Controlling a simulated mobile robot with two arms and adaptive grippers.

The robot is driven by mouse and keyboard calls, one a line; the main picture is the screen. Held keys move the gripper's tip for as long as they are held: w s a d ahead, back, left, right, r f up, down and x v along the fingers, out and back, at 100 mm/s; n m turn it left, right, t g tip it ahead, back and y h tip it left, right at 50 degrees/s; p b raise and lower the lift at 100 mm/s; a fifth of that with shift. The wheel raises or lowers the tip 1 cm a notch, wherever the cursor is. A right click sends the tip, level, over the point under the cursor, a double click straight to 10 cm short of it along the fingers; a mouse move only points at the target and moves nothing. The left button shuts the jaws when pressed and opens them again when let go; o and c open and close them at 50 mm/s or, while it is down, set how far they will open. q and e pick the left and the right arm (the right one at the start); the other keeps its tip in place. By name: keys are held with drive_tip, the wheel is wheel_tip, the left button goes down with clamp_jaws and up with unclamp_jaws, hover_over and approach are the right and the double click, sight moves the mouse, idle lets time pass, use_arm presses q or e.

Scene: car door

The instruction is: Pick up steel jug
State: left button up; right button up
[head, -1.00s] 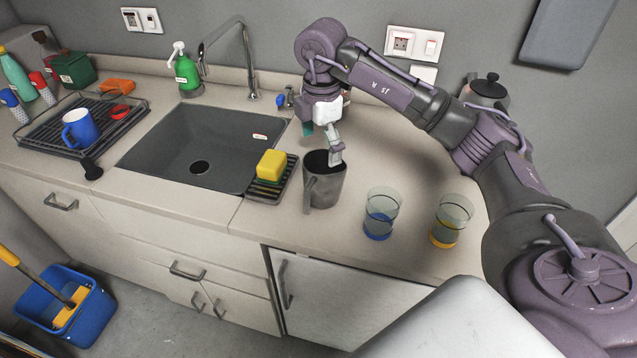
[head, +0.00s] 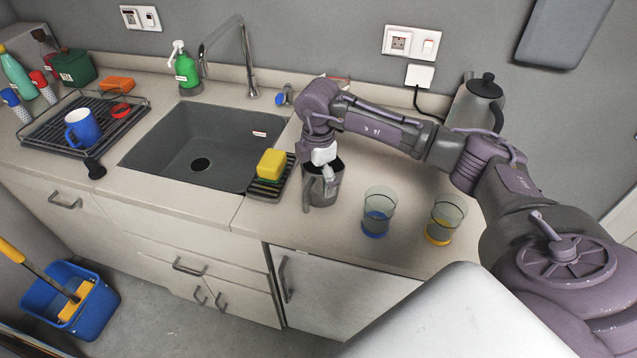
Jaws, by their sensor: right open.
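The steel jug (head: 320,200) stands upright on the counter, right of the sink, with its handle on the left side. My right gripper (head: 328,182) is open at the jug's mouth, pointing down. One pale finger shows in front of the jug's near wall. The other finger is hidden, so I cannot tell whether it is inside the jug or whether the fingers touch it. My left gripper is not in view.
A yellow sponge (head: 271,163) on a dark rack (head: 268,188) sits close left of the jug. Two glasses, one blue-based (head: 378,213) and one yellow-based (head: 444,220), stand to the right. A kettle (head: 478,105) is at the back. The counter's front edge is near.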

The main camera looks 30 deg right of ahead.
drive_tip(key=shift+s, duration=0.1)
drive_tip(key=c, duration=1)
drive_tip(key=shift+c, duration=0.4)
